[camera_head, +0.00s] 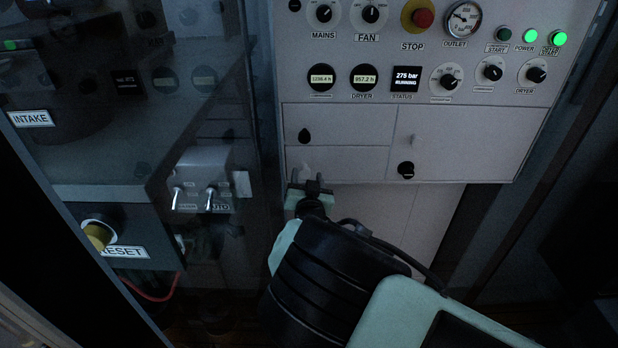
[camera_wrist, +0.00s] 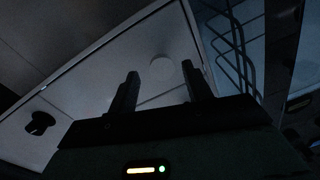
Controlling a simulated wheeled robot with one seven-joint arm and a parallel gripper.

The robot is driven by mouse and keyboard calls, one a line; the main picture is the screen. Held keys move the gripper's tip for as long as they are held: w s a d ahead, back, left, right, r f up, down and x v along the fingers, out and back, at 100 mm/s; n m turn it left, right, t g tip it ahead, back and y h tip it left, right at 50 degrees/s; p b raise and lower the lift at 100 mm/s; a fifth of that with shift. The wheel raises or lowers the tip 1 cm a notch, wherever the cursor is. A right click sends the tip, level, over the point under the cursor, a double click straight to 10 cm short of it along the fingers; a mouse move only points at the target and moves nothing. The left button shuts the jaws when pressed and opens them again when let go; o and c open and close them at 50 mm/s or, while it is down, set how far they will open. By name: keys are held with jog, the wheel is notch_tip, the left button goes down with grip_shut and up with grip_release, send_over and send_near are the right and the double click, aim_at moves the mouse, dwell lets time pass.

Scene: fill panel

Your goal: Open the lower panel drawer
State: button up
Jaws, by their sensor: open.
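The lower panel drawer (camera_head: 350,164) is the lower left front in the grey panel, below another front with a dark knob. It looks flush and shut. A pale, faint knob-like shape (camera_head: 305,172) shows at its left end; a pale round shape (camera_wrist: 162,70) also shows between the fingers in the wrist view. My gripper (camera_head: 307,180) is at the drawer's lower left corner, with its two dark fingers apart. I cannot tell whether the fingers touch the pale shape.
The upper front (camera_head: 345,124) has a dark knob (camera_head: 304,136). A larger front (camera_head: 460,145) on the right has a dark knob (camera_head: 406,170). Switches, gauges and a red stop button (camera_head: 424,18) sit above. A glass-walled cabinet (camera_head: 190,110) stands close on the left.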

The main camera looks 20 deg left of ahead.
jog(key=shift+w+a, duration=0.25)
jog(key=shift+w, duration=0.1)
grip_shut()
jog(key=shift+s, duration=0.1)
jog(key=a+b+v, duration=0.1)
jog(key=b+v, duration=0.1)
jog(key=v, duration=2.5)
jog(key=shift+s+a+b, duration=0.2)
jog(key=shift+s+b, duration=0.2)
jog(key=shift+s, duration=0.05)
grip_release()
